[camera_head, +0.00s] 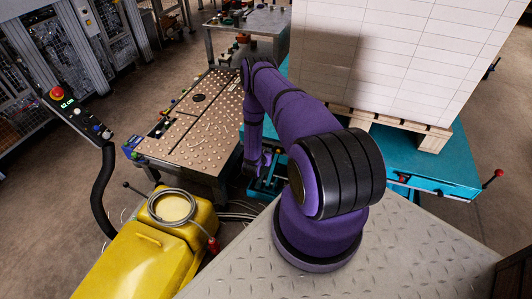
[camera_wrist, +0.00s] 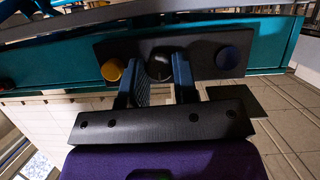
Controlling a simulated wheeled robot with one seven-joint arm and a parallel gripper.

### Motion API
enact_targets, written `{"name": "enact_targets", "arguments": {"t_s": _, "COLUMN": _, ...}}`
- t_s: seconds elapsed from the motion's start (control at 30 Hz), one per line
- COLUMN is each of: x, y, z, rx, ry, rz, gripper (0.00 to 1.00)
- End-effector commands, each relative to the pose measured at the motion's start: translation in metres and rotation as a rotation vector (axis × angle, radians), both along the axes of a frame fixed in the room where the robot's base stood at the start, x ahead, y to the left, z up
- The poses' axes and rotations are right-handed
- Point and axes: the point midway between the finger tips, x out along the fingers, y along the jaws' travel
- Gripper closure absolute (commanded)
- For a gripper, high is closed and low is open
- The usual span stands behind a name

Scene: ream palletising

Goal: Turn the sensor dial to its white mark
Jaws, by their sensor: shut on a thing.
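In the wrist view a dark panel (camera_wrist: 200,50) is fixed on a teal beam. A round black dial (camera_wrist: 159,67) sits in its middle, between a yellow knob (camera_wrist: 112,70) on the left and a blue knob (camera_wrist: 228,58) on the right. My gripper (camera_wrist: 160,72) has one finger on each side of the black dial and is shut on it. The white mark and the dial's pointer are too small and dark to make out. In the head view my arm reaches down beside the teal lift table (camera_head: 440,170), and the dial cannot be made out there.
In the head view, a white ream stack (camera_head: 400,55) stands on a wooden pallet (camera_head: 432,138). A perforated table (camera_head: 190,125) and a yellow machine (camera_head: 140,262) stand left of my arm.

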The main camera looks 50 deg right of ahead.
Motion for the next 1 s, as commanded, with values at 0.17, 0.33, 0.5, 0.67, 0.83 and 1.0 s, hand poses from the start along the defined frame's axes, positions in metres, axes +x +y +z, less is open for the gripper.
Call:
{"name": "enact_targets", "arguments": {"t_s": 0.17, "x": -0.0004, "y": -0.0001, "z": 0.0004, "rx": 0.022, "ry": -0.054, "rz": 0.0, "gripper": 0.96}}
{"name": "enact_targets", "arguments": {"t_s": 0.33, "x": -0.0012, "y": -0.0004, "z": 0.0002, "rx": 0.065, "ry": -0.156, "rz": 0.001, "gripper": 0.96}}
{"name": "enact_targets", "arguments": {"t_s": 0.5, "x": -0.0025, "y": -0.0004, "z": -0.0004, "rx": 0.124, "ry": -0.296, "rz": 0.001, "gripper": 0.96}}
{"name": "enact_targets", "arguments": {"t_s": 0.67, "x": -0.0038, "y": -0.0015, "z": -0.0007, "rx": 0.182, "ry": -0.437, "rz": 0.0, "gripper": 0.96}}
{"name": "enact_targets", "arguments": {"t_s": 0.83, "x": -0.0044, "y": -0.0018, "z": -0.0011, "rx": 0.239, "ry": -0.578, "rz": -0.001, "gripper": 0.96}}
{"name": "enact_targets", "arguments": {"t_s": 1.0, "x": -0.0056, "y": -0.002, "z": -0.002, "rx": 0.288, "ry": -0.696, "rz": 0.0, "gripper": 0.96}}
